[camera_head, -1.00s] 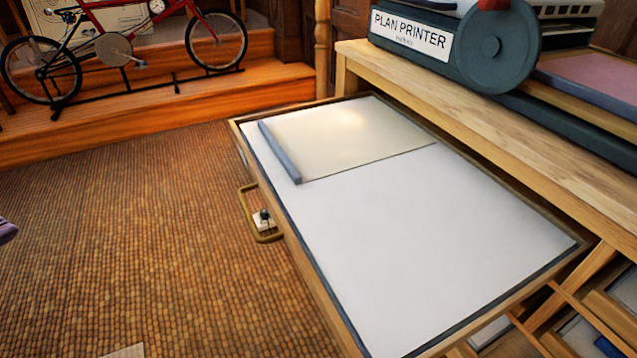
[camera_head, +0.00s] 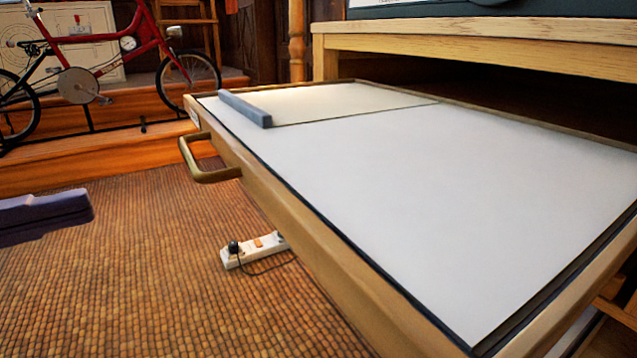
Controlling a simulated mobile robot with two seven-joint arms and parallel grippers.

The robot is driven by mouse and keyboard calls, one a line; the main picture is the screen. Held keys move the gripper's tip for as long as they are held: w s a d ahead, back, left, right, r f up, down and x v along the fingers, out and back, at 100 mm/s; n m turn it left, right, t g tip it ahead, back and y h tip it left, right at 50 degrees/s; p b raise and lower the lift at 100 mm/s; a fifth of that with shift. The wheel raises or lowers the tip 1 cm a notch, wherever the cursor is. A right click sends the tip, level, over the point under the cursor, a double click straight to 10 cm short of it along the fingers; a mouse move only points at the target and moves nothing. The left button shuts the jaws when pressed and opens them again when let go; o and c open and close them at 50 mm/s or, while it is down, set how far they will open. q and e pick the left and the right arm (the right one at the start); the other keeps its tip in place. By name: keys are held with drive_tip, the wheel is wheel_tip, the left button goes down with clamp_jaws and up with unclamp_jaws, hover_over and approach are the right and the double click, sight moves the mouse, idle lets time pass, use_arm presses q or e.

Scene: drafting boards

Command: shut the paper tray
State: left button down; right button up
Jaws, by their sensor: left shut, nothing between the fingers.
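The paper tray (camera_head: 330,262) is a wide, shallow wooden drawer, pulled well out from under the wooden table. It holds a large white sheet (camera_head: 420,190), with a cream sheet (camera_head: 345,100) and a blue-grey bar (camera_head: 245,108) at its far end. A brass handle (camera_head: 205,174) sticks out from the tray's front, facing left. My left gripper (camera_head: 78,207), purple-blue, is at the left edge of the view. It is shut and empty, left of the handle and apart from it. My right gripper is not in view.
The wooden table (camera_head: 480,48) stands above the tray, with a dark machine on top, mostly cut off. A white power strip (camera_head: 255,250) with a cord lies on the woven floor below the handle. A red bicycle (camera_head: 110,65) stands on wooden steps behind. Floor (camera_head: 140,290) is clear at left.

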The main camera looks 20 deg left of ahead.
sight(248, 168)
use_arm(q)
drive_tip(key=b+x, duration=0.5)
drive_tip(key=x, duration=0.7)
drive_tip(key=shift+w+d, duration=0.15)
drive_tip(key=shift+w, duration=0.1)
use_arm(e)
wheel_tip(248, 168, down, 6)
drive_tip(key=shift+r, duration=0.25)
use_arm(q)
drive_tip(key=shift+r, duration=0.1)
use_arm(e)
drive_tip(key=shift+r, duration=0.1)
